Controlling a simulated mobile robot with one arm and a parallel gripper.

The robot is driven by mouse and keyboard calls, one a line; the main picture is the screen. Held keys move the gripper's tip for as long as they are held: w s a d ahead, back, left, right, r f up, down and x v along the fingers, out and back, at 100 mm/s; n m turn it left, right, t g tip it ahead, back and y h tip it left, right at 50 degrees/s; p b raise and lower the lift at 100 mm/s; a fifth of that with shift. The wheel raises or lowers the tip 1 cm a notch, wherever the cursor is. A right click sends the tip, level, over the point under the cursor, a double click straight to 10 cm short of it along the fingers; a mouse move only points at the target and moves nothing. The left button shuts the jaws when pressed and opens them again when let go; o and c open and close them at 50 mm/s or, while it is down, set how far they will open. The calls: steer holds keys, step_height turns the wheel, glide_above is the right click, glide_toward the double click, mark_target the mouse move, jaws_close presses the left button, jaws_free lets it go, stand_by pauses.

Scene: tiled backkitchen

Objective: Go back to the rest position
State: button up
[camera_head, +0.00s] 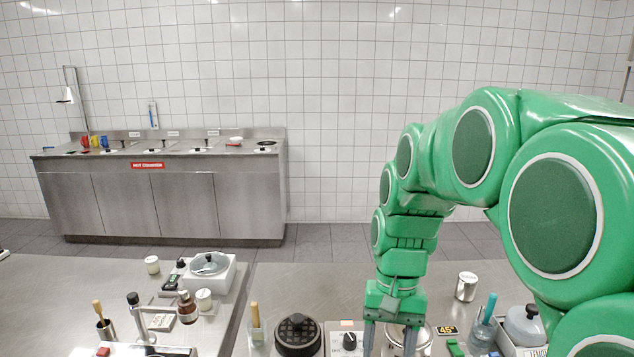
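My green arm comes in from the right and hangs down over the steel counter (270,272). My gripper (389,341) points down near the bottom edge of the picture. Its two grey fingers stand well apart, and their tips run to the picture's lower edge.
A black round waffle-iron-like device (298,335) and a black knob (349,341) lie left of my gripper. A steel cabinet (180,200) stands at the far wall.

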steer(key=s+d+f+n+t, duration=0.1)
steer(key=s+d+f+n, duration=0.1)
steer(key=s, duration=1.7)
steer(key=shift+s+d+f+h, duration=0.15)
steer(key=shift+d+f+h, duration=0.25)
steer(key=shift+d, duration=0.25)
